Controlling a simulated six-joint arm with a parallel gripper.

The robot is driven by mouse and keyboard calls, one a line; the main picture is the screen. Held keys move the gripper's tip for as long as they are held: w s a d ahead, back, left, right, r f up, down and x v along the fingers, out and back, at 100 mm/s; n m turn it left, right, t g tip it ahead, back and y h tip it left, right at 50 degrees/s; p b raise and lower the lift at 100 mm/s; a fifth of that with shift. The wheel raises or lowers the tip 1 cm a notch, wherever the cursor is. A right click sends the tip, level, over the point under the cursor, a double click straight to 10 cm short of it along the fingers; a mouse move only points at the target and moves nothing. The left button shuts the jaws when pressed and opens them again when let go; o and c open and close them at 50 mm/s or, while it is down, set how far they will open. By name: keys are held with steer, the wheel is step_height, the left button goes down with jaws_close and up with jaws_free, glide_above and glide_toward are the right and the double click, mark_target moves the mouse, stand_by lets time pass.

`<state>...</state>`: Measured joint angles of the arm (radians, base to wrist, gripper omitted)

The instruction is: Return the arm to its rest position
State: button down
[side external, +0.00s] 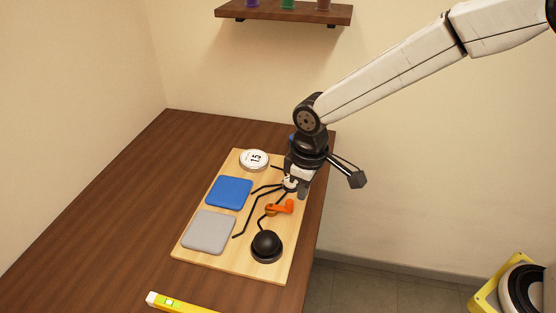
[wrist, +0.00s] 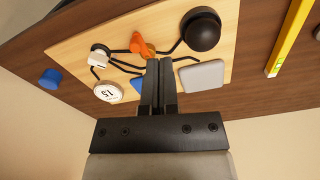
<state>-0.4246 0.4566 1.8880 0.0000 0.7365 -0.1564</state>
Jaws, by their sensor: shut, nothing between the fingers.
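My gripper (side external: 303,192) hangs at the end of my arm over the right edge of the wooden board (side external: 190,246). In the wrist view its two dark fingers (wrist: 159,64) are together, with nothing between them. Black cables (side external: 253,211) run across the board to a small white part (wrist: 99,51), close to my gripper in the side view. An orange piece (side external: 280,208) sits among the cables. I cannot tell whether the fingers touch anything.
The board also carries a blue pad (side external: 229,192), a grey pad (side external: 208,231), a black dome (side external: 266,244) and a round white disc (side external: 254,159). A blue knob (wrist: 50,79) is beside the board. A yellow level (side external: 180,303) lies in front. A shelf (side external: 330,13) is on the wall.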

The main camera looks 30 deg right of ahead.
steer(key=s+d+m+t, duration=0.1)
steer(key=s+d+m, duration=0.2)
steer(key=s+d, duration=0.3)
steer(key=s+d+m+t, duration=0.1)
steer(key=s+d+m, duration=0.2)
steer(key=d, duration=0.9)
steer(key=s, duration=0.3)
steer(key=shift+f+m, duration=0.15)
steer(key=shift+m, duration=0.15)
steer(key=shift+d, duration=0.1)
